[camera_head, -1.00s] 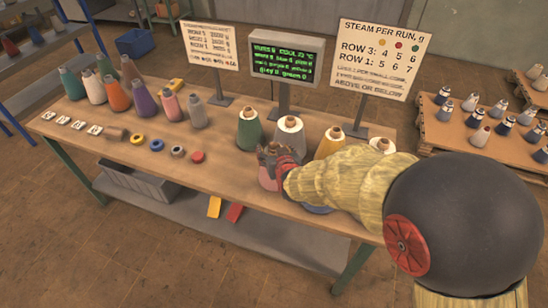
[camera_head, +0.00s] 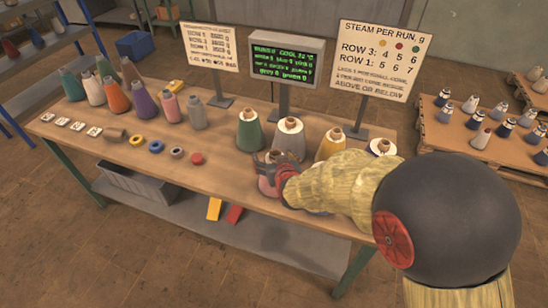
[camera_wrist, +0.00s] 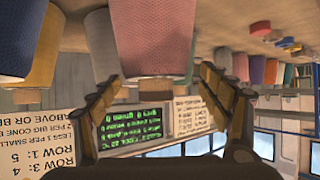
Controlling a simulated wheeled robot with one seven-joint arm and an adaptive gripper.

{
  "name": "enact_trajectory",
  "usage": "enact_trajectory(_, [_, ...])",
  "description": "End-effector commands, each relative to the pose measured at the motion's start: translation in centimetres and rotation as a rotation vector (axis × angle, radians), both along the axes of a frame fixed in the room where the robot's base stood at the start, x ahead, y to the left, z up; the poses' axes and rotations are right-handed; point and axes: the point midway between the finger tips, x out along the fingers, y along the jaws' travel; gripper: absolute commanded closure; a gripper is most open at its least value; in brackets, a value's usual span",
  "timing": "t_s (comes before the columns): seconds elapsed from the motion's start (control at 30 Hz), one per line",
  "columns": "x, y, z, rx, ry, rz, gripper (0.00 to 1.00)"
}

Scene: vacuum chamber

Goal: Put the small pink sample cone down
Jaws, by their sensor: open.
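A pink cone (camera_head: 267,187) stands on the table near its front edge, in front of the grey cone (camera_head: 289,140). My gripper (camera_head: 268,160) is at the pink cone, open, and partly covers it in the head view. In the wrist view, which is upside down, the pink cone (camera_wrist: 152,38) shows between and just beyond the two spread fingertips (camera_wrist: 158,88). I see no clear finger contact with it. Another pink cone (camera_head: 170,106) stands in the row at the left of the table.
Green (camera_head: 249,131), yellow (camera_head: 329,146) and white-topped (camera_head: 381,148) cones stand close around my gripper. A screen (camera_head: 284,62) and sign boards (camera_head: 378,60) rise behind. Coloured rings (camera_head: 177,152) lie left of centre. Bare tabletop (camera_head: 222,165) lies left of the pink cone.

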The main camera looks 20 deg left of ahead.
Motion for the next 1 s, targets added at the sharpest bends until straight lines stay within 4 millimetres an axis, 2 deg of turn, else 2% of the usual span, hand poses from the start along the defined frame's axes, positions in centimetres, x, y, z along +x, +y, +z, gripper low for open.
enact_trajectory(0.27, [0.0,0.0,0.4,0.0,0.0,0.0,0.22])
enact_trajectory(0.47, [-2.2,-1.2,2.0,0.002,-0.001,0.0,0.22])
enact_trajectory(0.8, [-7.3,-3.8,5.1,0.001,-0.002,0.001,0.22])
enact_trajectory(1.0, [-8.9,-4.7,6.0,0.0,-0.001,0.0,0.22])
